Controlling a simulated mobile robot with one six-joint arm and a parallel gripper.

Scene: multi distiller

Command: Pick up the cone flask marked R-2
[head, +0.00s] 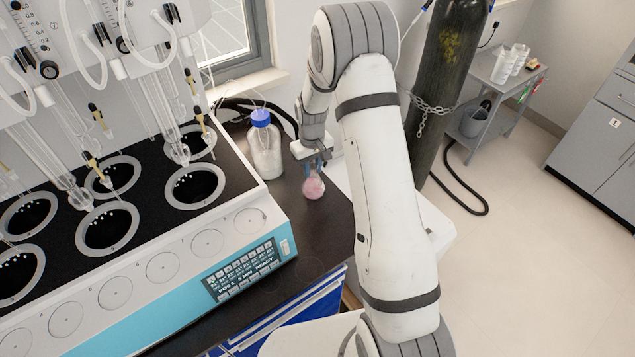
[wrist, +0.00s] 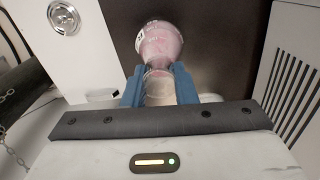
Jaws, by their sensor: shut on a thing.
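A small cone flask (head: 313,187) with pink contents is at the right end of the dark bench top, beside the distiller. It also shows in the wrist view (wrist: 160,45), with its neck between the blue fingers of my gripper (wrist: 159,88). Marks show on its glass, but I cannot read them. My gripper (head: 316,162) is shut on the flask's neck from above. I cannot tell whether the flask's base touches the bench.
A clear bottle with a blue cap (head: 265,150) stands just left of my gripper. The distiller (head: 150,255) with several round openings and glass tubes fills the left. A dark gas cylinder (head: 447,75) with a chain stands behind my arm. Open floor lies at right.

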